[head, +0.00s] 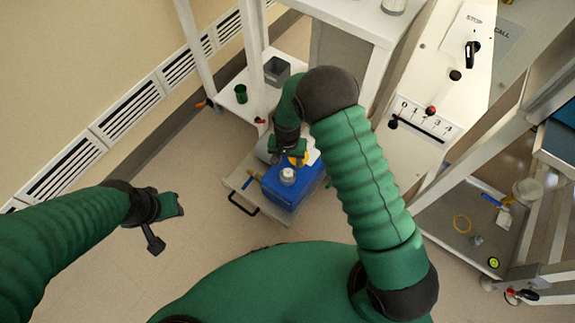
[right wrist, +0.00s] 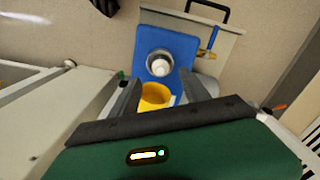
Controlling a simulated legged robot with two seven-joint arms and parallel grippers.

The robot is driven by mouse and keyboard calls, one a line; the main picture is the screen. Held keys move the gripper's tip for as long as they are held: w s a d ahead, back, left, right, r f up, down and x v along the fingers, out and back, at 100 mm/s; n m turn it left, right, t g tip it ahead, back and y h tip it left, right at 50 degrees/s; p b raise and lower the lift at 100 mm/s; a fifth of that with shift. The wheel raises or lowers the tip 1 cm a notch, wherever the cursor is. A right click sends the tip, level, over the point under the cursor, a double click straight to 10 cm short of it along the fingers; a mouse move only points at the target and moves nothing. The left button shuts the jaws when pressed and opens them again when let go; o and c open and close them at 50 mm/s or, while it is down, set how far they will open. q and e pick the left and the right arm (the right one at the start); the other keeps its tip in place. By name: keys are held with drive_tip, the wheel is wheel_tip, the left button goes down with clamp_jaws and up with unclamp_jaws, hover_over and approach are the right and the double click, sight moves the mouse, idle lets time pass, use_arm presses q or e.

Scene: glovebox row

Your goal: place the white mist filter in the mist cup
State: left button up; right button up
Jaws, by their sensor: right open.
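A white round piece (head: 288,175), which looks like the white mist filter, is on top of a blue box (head: 281,194). In the right wrist view the white piece (right wrist: 159,66) shows inside a grey round rim (right wrist: 149,61), perhaps the mist cup; I cannot tell how deep it sits. A yellow cup-like part (right wrist: 155,97) is beside it, nearer my gripper. My right gripper (right wrist: 160,80) is open above the box, its fingers on either side of the yellow part in the picture. My left gripper (head: 165,221) hangs over the floor at left, apart from everything.
The blue box stands on a low pale tray (head: 235,181) with a black handle. A green cup (head: 240,93) and a grey bin (head: 277,71) stand on a shelf behind. A white control panel (head: 430,110) rises at right.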

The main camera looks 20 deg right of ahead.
drive_tip(key=s+d+r+n+t, duration=0.1)
drive_tip(key=s+r, duration=0.1)
drive_tip(key=r, duration=0.5)
drive_tip(key=s+d+r+n, duration=0.1)
drive_tip(key=s+d+r, duration=0.15)
drive_tip(key=r, duration=0.55)
use_arm(q)
drive_tip(key=shift+p+v, duration=0.45)
drive_tip(key=shift+v, duration=0.35)
use_arm(e)
drive_tip(key=s+d+r+n+t, duration=0.1)
drive_tip(key=s+d+r+n, duration=0.1)
drive_tip(key=s+r, duration=0.4)
drive_tip(key=s+n, duration=0.1)
drive_tip(key=s, duration=0.3)
drive_tip(key=shift+s+r+t, duration=0.15)
drive_tip(key=shift+r+t, duration=0.05)
drive_tip(key=shift+t, duration=0.1)
use_arm(q)
drive_tip(key=shift+w, duration=0.2)
